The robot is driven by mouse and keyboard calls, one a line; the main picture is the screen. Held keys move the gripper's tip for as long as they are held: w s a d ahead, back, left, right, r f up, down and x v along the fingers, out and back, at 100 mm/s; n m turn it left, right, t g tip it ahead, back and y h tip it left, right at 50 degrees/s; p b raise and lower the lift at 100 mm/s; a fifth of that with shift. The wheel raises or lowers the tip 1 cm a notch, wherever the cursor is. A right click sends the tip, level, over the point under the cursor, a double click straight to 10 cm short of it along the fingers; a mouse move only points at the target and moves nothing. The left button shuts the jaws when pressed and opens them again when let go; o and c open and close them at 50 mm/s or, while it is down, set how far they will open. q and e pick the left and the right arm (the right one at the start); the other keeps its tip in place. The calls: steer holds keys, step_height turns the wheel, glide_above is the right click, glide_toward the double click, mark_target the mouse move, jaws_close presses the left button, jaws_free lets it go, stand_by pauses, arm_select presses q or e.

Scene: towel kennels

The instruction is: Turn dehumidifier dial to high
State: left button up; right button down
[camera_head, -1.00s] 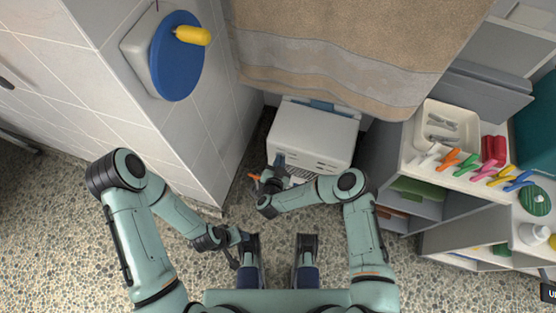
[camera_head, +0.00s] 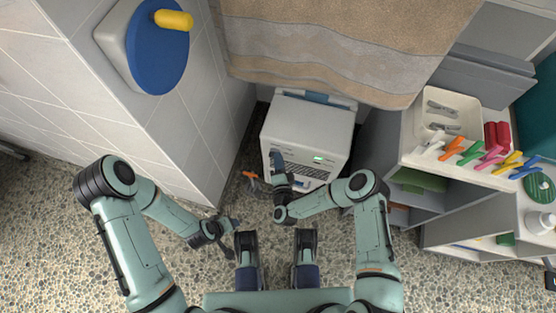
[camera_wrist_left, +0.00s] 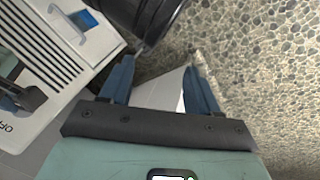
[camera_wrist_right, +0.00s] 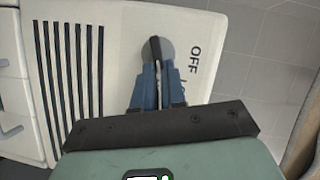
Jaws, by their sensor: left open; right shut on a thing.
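The white dehumidifier (camera_head: 308,125) stands on the floor below the hanging towel. A small green light (camera_head: 318,158) shows on its front. In the right wrist view, its round grey dial (camera_wrist_right: 169,50) has a raised black grip (camera_wrist_right: 154,48) across it. The word "OFF" is printed to the dial's right; a second label below is partly hidden. My right gripper (camera_wrist_right: 158,72) is shut on the dial's grip; in the head view it is at the machine's front left (camera_head: 277,158). My left gripper (camera_head: 233,222) is open and empty, left of the machine; its fingers show apart (camera_wrist_left: 160,80).
A tiled wall with a blue disc (camera_head: 158,50) is on the left. A brown towel (camera_head: 330,45) hangs behind the machine. A shelf unit at right holds a tray (camera_head: 428,110) and colored clips (camera_head: 485,160). An orange item (camera_head: 251,175) lies left of the machine.

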arm_select(q)
steer(key=shift+g, duration=0.5)
steer(key=shift+s+a+f+b, duration=0.2)
steer(key=shift+s+f+b, duration=0.2)
steer(key=shift+f, duration=0.3)
steer(key=shift+s+a+f+b, duration=0.25)
steer(key=shift+f+b, duration=0.1)
steer(key=shift+f, duration=0.4)
steer(key=shift+s+a+f+b, duration=0.2)
steer(key=shift+s+f+b, duration=0.2)
steer(key=shift+f, duration=0.3)
arm_select(e)
steer(key=shift+d+f+m+t, duration=0.15)
steer(key=shift+m+t, duration=0.25)
steer(key=shift+m, duration=0.4)
steer(key=shift+a+f+m+t, duration=0.15)
steer(key=shift+m+t, duration=0.25)
steer(key=shift+m, duration=0.4)
steer(key=c, duration=1.2)
jaws_free()
steer(key=shift+f, duration=0.1)
arm_select(q)
steer(key=shift+w, duration=0.1)
